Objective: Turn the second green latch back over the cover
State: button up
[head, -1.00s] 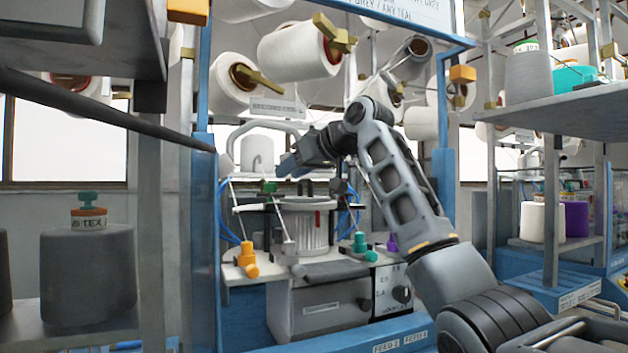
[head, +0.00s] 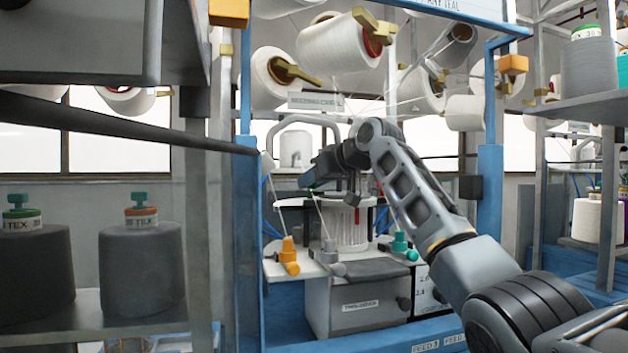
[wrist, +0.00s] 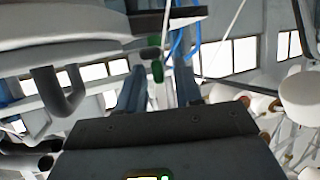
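In the head view only a small green piece of a latch (head: 314,189) shows under the fingertips. I cannot tell whether the fingers touch it. The cover is not clearly distinguishable, and my arm hides part of the machine's top.
Orange (head: 288,255) and teal (head: 400,246) yarn feeders stand on the machine's front ledge. Blue frame posts (head: 248,240) flank the machine. White yarn cones (head: 350,45) hang above. Grey cones (head: 140,265) stand on the left shelf, and another shelf (head: 590,105) is at right.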

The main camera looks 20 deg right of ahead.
grip_shut()
jog(key=n+y, duration=0.1)
jog(key=n+g+y, duration=0.2)
jog(key=shift+w+d, duration=0.15)
jog(key=shift+d, duration=0.1)
jog(key=shift+n+g+y, duration=0.5)
jog(key=shift+n+g, duration=0.1)
jog(key=shift+n, duration=0.1)
jog(key=shift+o, duration=0.5)
grip_release()
